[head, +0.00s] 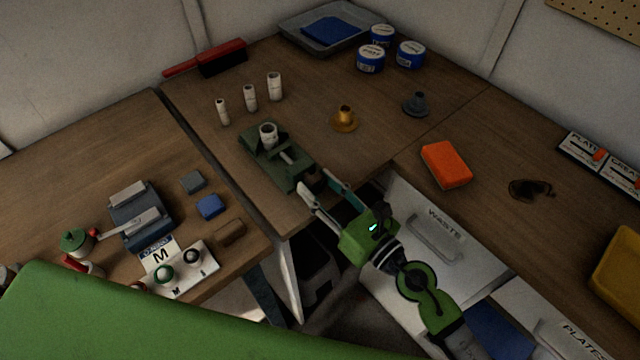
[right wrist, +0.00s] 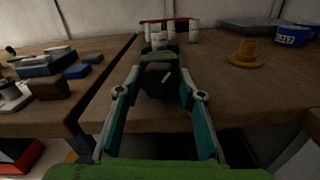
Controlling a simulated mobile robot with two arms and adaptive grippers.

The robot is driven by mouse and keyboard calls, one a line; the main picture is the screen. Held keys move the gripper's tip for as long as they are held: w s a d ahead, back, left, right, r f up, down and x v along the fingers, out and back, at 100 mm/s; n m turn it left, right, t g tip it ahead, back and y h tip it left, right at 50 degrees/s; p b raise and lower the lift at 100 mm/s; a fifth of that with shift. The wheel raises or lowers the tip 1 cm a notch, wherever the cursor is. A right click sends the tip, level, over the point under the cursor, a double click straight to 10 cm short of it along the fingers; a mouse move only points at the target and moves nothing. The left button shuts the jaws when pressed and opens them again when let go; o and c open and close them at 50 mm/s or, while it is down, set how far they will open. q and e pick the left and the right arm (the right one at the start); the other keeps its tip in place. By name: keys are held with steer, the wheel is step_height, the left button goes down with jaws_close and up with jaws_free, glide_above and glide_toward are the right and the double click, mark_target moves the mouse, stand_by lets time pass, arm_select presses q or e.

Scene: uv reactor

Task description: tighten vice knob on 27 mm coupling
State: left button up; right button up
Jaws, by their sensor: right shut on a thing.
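The green vice (head: 272,158) stands near the front corner of the middle bench. A pale, upright cylindrical coupling (head: 268,132) sits in its jaws, and it also shows in the right wrist view (right wrist: 159,41). The dark vice knob (right wrist: 158,82) is at the vice's near end, beside the bench edge. My right gripper (head: 318,181) reaches in from the lower right, with its two fingers on either side of the knob, shut on it. In the right wrist view the gripper (right wrist: 159,82) frames the knob between its fingertips. My left gripper is not in view.
Three pale couplings (head: 250,98) stand behind the vice. A brass flanged part (head: 344,119) and a grey one (head: 415,104) stand to the right, with an orange block (head: 446,164) beyond. A blue-grey device (head: 140,215) and small blocks occupy the left bench.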

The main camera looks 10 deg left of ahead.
steer(key=shift+m+p, duration=0.35)
steer(key=shift+m, duration=0.95)
steer(key=shift+f, duration=0.1)
steer(key=o, duration=1.1)
steer(key=v, duration=1.2)
